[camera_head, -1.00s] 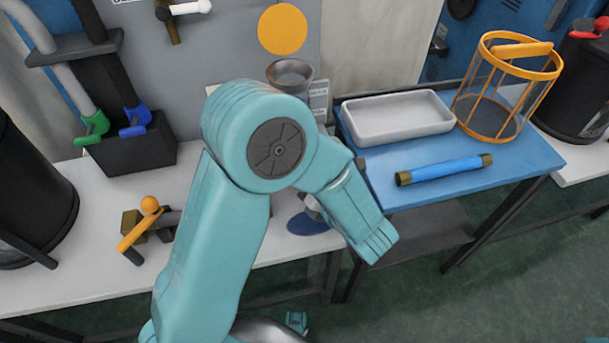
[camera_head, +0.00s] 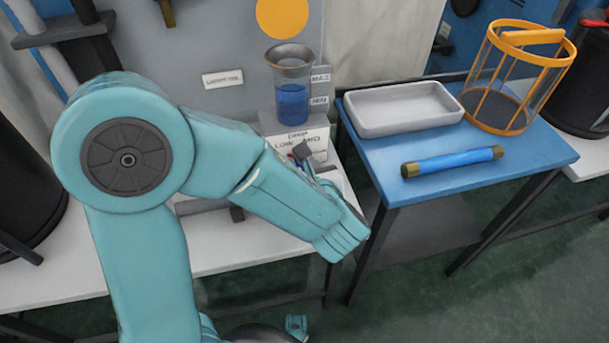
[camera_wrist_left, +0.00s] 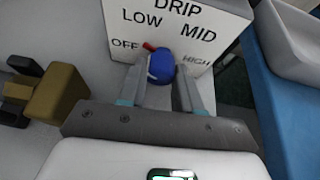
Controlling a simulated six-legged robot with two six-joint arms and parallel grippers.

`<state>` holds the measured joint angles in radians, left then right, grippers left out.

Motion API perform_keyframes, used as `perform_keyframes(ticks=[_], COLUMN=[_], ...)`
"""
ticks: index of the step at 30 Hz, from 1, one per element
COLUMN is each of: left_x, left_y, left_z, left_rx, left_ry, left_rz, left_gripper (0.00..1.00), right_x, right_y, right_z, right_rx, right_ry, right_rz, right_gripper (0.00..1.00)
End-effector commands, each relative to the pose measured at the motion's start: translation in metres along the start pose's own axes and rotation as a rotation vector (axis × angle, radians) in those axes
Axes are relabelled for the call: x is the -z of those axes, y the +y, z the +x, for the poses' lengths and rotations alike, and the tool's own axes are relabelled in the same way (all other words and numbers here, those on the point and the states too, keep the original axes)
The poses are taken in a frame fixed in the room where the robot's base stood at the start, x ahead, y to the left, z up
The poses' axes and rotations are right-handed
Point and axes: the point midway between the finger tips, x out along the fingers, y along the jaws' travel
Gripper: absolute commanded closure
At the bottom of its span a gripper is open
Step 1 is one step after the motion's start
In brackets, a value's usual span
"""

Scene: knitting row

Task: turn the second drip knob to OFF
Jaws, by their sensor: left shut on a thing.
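The drip knob (camera_wrist_left: 163,68) is blue with a red pointer. It sits on the front of a white box (camera_head: 318,136) marked DRIP, with OFF, LOW, MID and HIGH around the knob. In the left wrist view the pointer slants up and left, between OFF and LOW. My left gripper (camera_wrist_left: 161,72) has a finger on each side of the knob and is shut on it. In the head view my left gripper (camera_head: 302,158) is at the box's front, and its arm hides most of the knob. My right gripper is out of view.
A clear cup of blue liquid (camera_head: 291,95) stands on the box. To the right, a blue table (camera_head: 390,188) holds a white tray (camera_head: 402,112), a blue tube (camera_head: 452,162) and an orange-framed basket (camera_head: 507,80). A brass-coloured block (camera_wrist_left: 57,94) is left of my gripper.

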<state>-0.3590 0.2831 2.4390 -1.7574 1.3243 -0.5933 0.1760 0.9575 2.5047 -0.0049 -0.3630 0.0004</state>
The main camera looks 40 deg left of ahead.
Motion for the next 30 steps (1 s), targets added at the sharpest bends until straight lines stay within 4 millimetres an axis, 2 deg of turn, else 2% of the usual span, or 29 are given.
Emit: perform_keyframes(ticks=[1,12,21,30], left_x=[0.006,0.005,0.003,0.002], left_y=[0.002,0.003,0.003,0.003], left_z=[0.003,0.002,0.001,0.001], left_rx=[0.014,0.126,0.171,0.180], left_ry=[0.001,0.011,0.017,0.018], left_rz=[-0.041,-0.288,-0.384,-0.406], left_gripper=[0.97,0.97,0.97,0.97], right_x=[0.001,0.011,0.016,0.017], right_y=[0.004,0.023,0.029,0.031], right_z=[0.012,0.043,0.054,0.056], right_rx=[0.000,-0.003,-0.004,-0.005], right_ry=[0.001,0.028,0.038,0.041], right_rz=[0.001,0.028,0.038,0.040], right_gripper=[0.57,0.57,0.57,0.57])
